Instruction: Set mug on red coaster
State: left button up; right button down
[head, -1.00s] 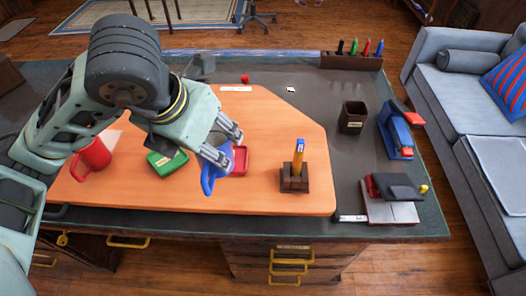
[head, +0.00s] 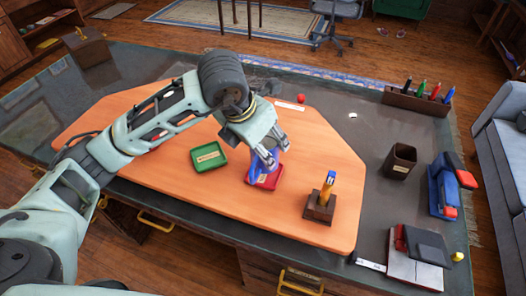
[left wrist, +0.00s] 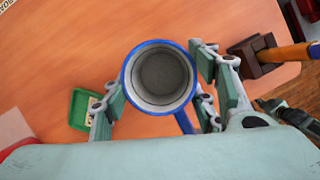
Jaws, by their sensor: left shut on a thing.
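The blue mug (head: 258,168) is between the fingers of my left gripper (head: 268,150), which is shut on it. In the head view the mug overlaps the red coaster (head: 270,182), partly hiding it; I cannot tell whether they touch. In the left wrist view I look down into the mug's grey inside (left wrist: 162,78), with a finger on each side of it (left wrist: 160,92). Its blue handle (left wrist: 184,122) points toward the bottom of that picture. The coaster is hidden there.
A green coaster (head: 209,156) lies left of the red one on the orange desk mat (head: 150,185). A wooden holder (head: 319,207) with a blue-and-orange item stands to the right. Farther right are a dark cup (head: 400,161) and a blue-and-red stapler-like object (head: 443,190).

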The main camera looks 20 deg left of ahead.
pick_arm(q)
jog(key=shift+w+f, duration=0.1)
jog(key=shift+f, duration=0.15)
notch_tip(320, 180, down, 3)
jog(key=shift+a+f+p, duration=0.1)
jog(key=shift+f+p, duration=0.05)
jog(key=shift+p, duration=0.45)
jog(key=shift+f, duration=0.15)
pick_arm(e)
jog(key=shift+w+d+r, duration=0.15)
jog(key=shift+d+r, duration=0.25)
jog(key=shift+r, duration=0.2)
pick_arm(q)
jog(key=shift+f, duration=0.1)
jog(key=shift+f+b, duration=0.15)
jog(key=shift+b, duration=0.15)
jog(key=o, duration=1.4)
pick_arm(e)
jog(key=shift+a+f, duration=0.2)
